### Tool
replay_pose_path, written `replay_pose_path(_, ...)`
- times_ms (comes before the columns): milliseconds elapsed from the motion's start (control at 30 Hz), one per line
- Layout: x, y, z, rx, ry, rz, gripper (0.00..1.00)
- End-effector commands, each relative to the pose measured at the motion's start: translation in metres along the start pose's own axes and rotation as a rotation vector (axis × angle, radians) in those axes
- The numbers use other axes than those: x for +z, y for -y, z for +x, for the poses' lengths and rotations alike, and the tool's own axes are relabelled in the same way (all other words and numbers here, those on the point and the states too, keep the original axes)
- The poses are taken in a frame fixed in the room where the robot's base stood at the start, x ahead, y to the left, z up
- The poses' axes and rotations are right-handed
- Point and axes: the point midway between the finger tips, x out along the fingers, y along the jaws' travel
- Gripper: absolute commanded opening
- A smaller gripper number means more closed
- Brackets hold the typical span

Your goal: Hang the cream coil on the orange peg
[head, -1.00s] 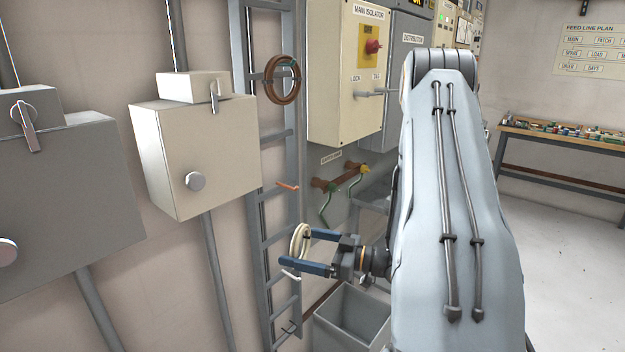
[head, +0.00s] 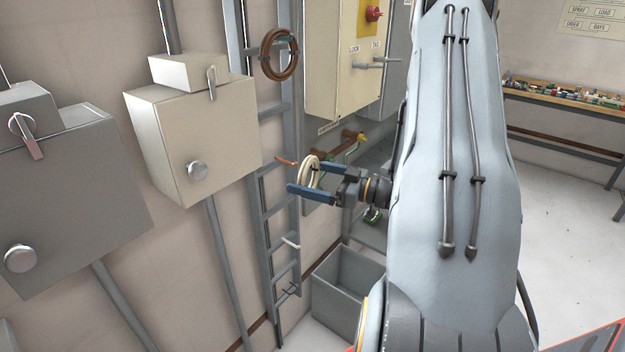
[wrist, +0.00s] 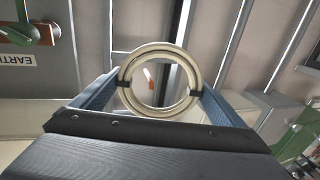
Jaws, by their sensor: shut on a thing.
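The cream coil (head: 309,170) is a pale ring held between the blue fingers of my gripper (head: 301,177). In the wrist view the coil (wrist: 160,49) faces the camera as an open ring, with a dark band at each side by the fingertips. The orange peg (head: 286,160) sticks out from the grey ladder rack, just left of the coil in the head view. In the wrist view the orange peg (wrist: 148,75) shows through the coil's opening. Whether the peg's tip is inside the ring or short of it, I cannot tell.
A brown coil (head: 265,55) hangs higher on the ladder rack (head: 270,110). A white peg (head: 290,242) and a dark peg (head: 290,290) are lower down. A cream box (head: 190,140) stands out left. A grey bin (head: 345,285) is below my gripper.

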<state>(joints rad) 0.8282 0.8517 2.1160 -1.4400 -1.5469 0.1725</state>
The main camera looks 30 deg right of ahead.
Motion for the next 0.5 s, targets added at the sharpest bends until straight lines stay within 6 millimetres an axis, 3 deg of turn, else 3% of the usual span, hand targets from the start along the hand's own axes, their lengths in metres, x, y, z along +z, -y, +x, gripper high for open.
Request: replay_pose_path(500,0.003,-0.007,0.028,0.0,0.0,-0.002,0.62)
